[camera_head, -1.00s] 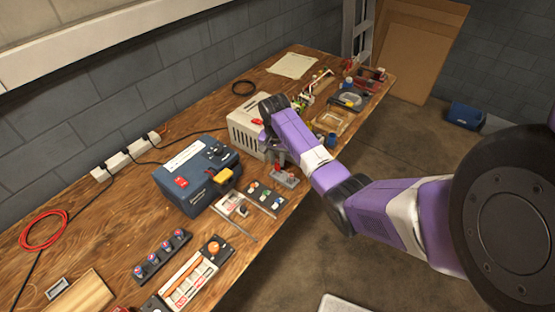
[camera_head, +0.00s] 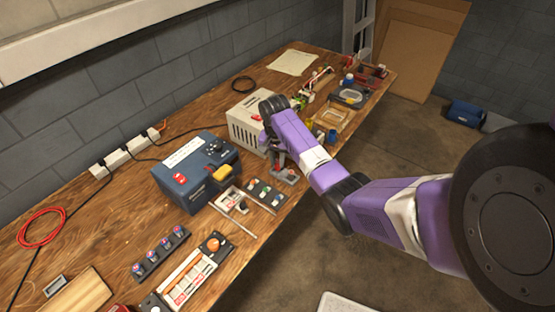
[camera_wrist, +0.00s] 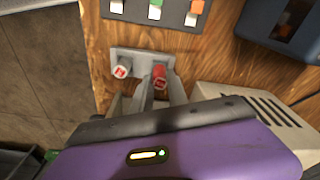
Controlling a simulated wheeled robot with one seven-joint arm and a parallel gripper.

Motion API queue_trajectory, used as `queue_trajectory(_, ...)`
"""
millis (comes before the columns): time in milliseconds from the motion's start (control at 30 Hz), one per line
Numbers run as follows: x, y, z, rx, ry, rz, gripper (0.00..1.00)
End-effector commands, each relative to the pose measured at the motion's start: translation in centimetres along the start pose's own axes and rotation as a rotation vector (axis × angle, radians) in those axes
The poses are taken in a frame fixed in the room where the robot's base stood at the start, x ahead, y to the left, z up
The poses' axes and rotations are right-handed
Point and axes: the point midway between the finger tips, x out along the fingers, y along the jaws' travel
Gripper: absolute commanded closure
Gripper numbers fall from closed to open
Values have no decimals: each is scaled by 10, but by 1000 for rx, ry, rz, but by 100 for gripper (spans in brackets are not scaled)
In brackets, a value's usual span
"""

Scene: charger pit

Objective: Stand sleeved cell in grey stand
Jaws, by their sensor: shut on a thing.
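The grey stand (camera_wrist: 130,55) is a small block on the wooden bench, near its front edge. It also shows in the head view (camera_head: 287,177), partly behind my gripper (camera_head: 279,163). In the wrist view my gripper (camera_wrist: 160,86) is shut on a red-sleeved cell (camera_wrist: 160,71), which is upright at the right part of the stand. I cannot tell whether its base is fully seated in the stand. A pale cell with a red mark on its end (camera_wrist: 122,71) stands at the left part of the stand, apart from my fingers.
A dark tray with coloured blocks (camera_head: 265,194) lies beside the stand. A blue charger box (camera_head: 196,181) and a beige vented box (camera_head: 247,123) stand behind. Tools and trays crowd the far end. The bench's front edge is close to the stand.

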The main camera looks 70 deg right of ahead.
Motion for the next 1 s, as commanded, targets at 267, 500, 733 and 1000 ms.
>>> queue_trajectory(267,7,0,1,0,0,-1,100)
queue_trajectory(500,11,0,2,0,0,0,100)
queue_trajectory(733,11,0,2,0,0,0,100)
queue_trajectory(1000,12,0,2,0,0,0,100)
